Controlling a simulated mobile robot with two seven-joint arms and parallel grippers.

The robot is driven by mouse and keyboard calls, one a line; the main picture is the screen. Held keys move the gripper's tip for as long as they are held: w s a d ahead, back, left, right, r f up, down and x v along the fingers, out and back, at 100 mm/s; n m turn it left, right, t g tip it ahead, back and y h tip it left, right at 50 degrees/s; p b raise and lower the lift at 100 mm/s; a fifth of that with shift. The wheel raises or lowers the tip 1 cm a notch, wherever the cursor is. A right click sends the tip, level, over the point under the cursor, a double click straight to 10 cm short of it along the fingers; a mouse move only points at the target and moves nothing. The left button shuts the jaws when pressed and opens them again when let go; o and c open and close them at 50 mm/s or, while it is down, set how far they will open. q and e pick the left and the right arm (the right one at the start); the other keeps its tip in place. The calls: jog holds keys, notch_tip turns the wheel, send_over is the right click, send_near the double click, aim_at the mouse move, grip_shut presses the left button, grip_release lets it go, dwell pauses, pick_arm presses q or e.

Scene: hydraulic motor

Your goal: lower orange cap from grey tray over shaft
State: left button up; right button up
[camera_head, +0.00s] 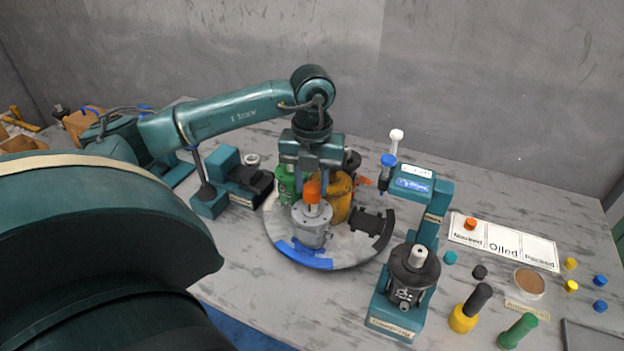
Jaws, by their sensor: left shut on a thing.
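An orange cap (312,190) is between the fingers of my left gripper (312,190), which points straight down and is shut on it. The cap is right above the grey motor housing (311,228), over its pale upright shaft (312,209). I cannot tell whether cap and shaft touch. The housing stands at the front of a round turntable (283,250), by its blue section. A grey edged panel, perhaps the grey tray (590,336), is cut off at the bottom right. My right gripper is not in view.
A green part (289,184) and a yellow part (341,197) stand close behind the housing. A teal press (432,215) stands to the right. Another orange cap (470,224) lies on the white labelled card (505,243). Several small coloured caps lie at far right.

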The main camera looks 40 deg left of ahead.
pick_arm(q)
jog(key=shift+f+b, duration=0.35)
jog(key=shift+f, duration=0.2)
jog(key=o, duration=1.5)
jog(key=shift+r+p, duration=1.85)
jog(key=shift+r, duration=1.7)
